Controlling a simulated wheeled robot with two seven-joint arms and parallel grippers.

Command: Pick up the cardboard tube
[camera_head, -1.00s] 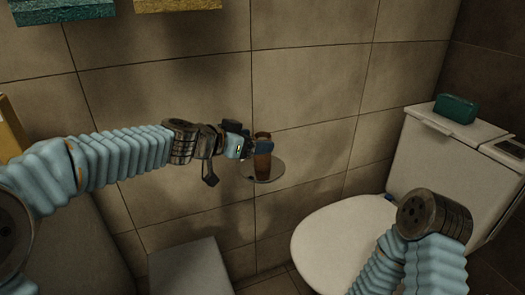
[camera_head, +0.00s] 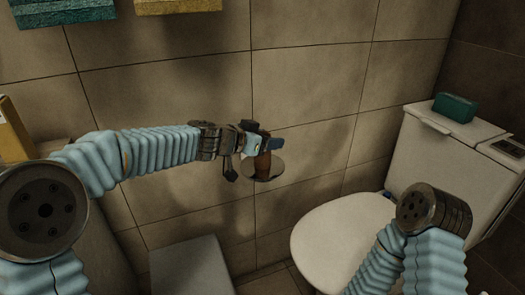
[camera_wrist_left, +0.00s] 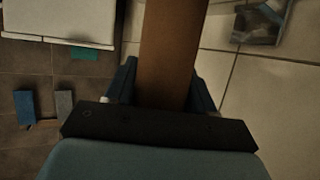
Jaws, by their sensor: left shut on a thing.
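In the left wrist view the tube (camera_wrist_left: 170,45) runs up from between the dark blue fingers. My left gripper (camera_head: 268,145) is shut on the upper part of the tube; its fingers also show in the left wrist view (camera_wrist_left: 162,92). I cannot tell whether the tube's lower end touches the plate. My right arm is at the lower right, and its gripper is not visible.
A grey box-shaped block (camera_head: 190,270) is below my left arm.

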